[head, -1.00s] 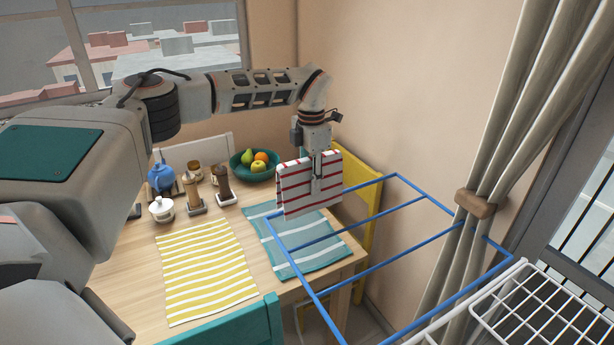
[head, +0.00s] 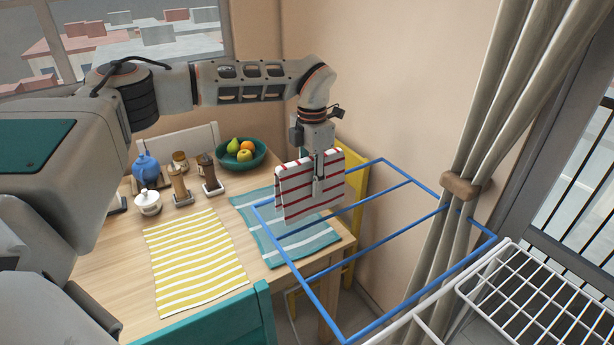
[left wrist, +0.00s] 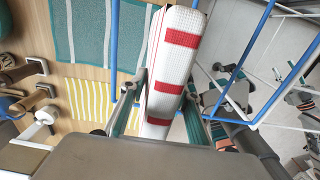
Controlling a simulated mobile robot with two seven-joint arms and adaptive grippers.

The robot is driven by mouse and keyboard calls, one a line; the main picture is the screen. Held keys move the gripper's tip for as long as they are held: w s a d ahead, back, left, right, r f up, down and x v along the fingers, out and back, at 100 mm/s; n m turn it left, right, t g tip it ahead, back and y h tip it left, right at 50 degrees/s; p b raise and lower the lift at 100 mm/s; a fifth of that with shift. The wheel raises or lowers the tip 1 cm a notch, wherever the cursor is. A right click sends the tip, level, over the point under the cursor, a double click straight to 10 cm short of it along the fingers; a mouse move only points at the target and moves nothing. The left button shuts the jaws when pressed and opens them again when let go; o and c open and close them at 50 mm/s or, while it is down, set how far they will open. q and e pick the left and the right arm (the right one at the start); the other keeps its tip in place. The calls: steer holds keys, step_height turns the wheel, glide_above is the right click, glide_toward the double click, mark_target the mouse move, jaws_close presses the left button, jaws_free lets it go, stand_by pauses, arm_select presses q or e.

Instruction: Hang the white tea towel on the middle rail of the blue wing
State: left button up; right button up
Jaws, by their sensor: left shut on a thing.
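The white tea towel (head: 290,196) with red stripes hangs folded from my left gripper (head: 318,188), which is shut on it. It also shows between the fingers in the left wrist view (left wrist: 172,70). The blue wing (head: 318,306) is a flat frame of thin rails reaching out beside the table. The towel is at the wing's far left part, in front of its far rail in the head view. An inner rail (head: 370,246) crosses the wing nearer to me, clear of the towel. I cannot tell whether the towel touches a rail.
A white wire rack (head: 530,290) adjoins the wing at the lower right. A curtain (head: 490,130) hangs beside the wing. The table (head: 110,275) holds a teal striped mat (head: 285,245), a yellow striped mat (head: 195,262), a fruit bowl (head: 259,158) and a blue jug (head: 146,167).

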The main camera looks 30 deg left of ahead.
mark_target(319, 209)
arm_select(q)
steer(key=d, duration=0.1)
steer(key=s+d, duration=0.2)
steer(key=shift+d+f, duration=0.2)
steer(key=shift+f, duration=0.05)
steer(key=shift+f+b, duration=0.45)
steer(key=shift+f, duration=0.2)
steer(key=shift+f+b, duration=0.5)
steer(key=shift+f, duration=0.7)
steer(key=shift+f+b, duration=0.3)
steer(key=shift+f, duration=0.85)
steer(key=shift+f+b, duration=0.6)
steer(key=shift+f, duration=0.35)
steer(key=shift+f+b, duration=0.7)
steer(key=shift+f, duration=1.05)
step_height(319, 209, down, 2)
steer(key=shift+f+b, duration=0.1)
steer(key=shift+b, duration=0.3)
arm_select(e)
steer(key=a+f, duration=0.1)
steer(key=w+a+f, duration=0.1)
steer(key=f, duration=0.1)
steer(key=shift+y, duration=0.4)
